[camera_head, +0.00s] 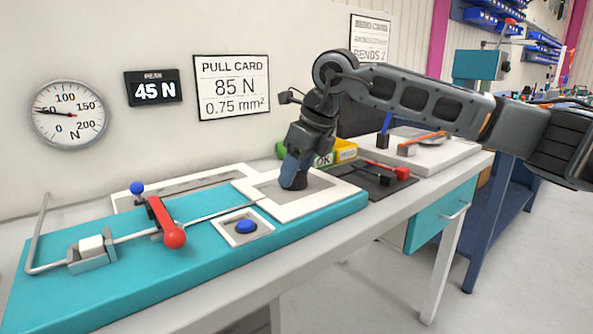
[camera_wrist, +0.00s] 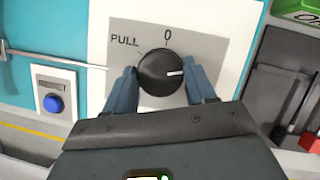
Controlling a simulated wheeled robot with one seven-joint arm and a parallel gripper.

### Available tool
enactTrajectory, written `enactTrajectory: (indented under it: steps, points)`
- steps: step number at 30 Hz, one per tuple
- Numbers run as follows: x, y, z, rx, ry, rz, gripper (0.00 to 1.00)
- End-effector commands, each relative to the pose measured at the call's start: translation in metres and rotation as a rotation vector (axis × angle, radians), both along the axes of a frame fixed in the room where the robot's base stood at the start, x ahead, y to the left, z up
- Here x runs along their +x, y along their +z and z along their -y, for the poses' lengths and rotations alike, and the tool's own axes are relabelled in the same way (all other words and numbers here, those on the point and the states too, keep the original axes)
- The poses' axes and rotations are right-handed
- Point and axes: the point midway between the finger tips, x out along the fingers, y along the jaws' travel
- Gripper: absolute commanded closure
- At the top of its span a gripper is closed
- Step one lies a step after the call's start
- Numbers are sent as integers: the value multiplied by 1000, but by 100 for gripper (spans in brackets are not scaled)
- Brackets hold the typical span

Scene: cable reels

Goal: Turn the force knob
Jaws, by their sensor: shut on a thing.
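The force knob (camera_wrist: 160,72) is round and black, with a white pointer mark that points to the right in the wrist view. It sits on a grey plate (camera_wrist: 215,50) labelled PULL at upper left and 0 at the top. My gripper (camera_wrist: 163,76) has one blue-grey finger on each side of the knob and is shut on it. In the head view my gripper (camera_head: 294,172) reaches down to the panel's right end, and the knob is mostly hidden. The display (camera_head: 153,87) reads 45 N. The pull card (camera_head: 232,87) says 85 N, 0.75 mm².
A blue button (camera_head: 246,226) sits left of the knob panel. A red-knobbed lever (camera_head: 172,238) stands on the teal base (camera_head: 100,290). A round gauge (camera_head: 68,113) is on the wall. A dark tray (camera_head: 372,186) with a red item lies close on the right.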

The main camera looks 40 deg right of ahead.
Motion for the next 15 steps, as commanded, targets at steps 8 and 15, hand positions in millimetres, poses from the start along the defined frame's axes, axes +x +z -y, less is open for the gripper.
enactTrajectory:
  steps: [8,15]
  points:
    - [-1,0,1,-2,-1,-3,75]
    - [0,0,1,-2,0,-2,26]
